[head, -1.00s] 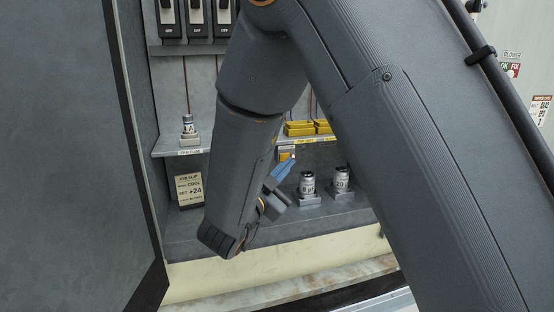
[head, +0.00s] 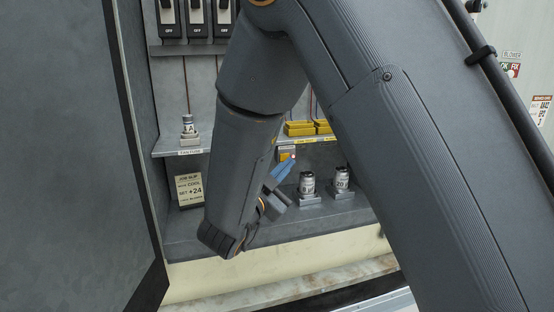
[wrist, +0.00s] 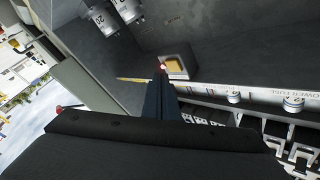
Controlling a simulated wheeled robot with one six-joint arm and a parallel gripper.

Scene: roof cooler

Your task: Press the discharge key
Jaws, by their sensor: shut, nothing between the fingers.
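My gripper (head: 284,170) is shut and empty, with its blue fingers pointing up and away toward the back of the cabinet. A small box with a yellow face (head: 286,153) sits just behind the fingertips, under the shelf. In the wrist view the fingers (wrist: 162,78) end close to this box (wrist: 176,64), which shows an orange-yellow panel. A small reddish spot shows right at the fingertips. No readable label marks the discharge key. I cannot tell whether the fingertips touch the box or its key.
Two silver cylinders (head: 307,184) (head: 342,179) stand on the cabinet floor right of my gripper. A job slip (head: 189,190) leans at the left. A shelf (head: 183,151) above carries another cylinder (head: 188,128) and yellow trays (head: 299,129). Black switches (head: 196,18) are higher up.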

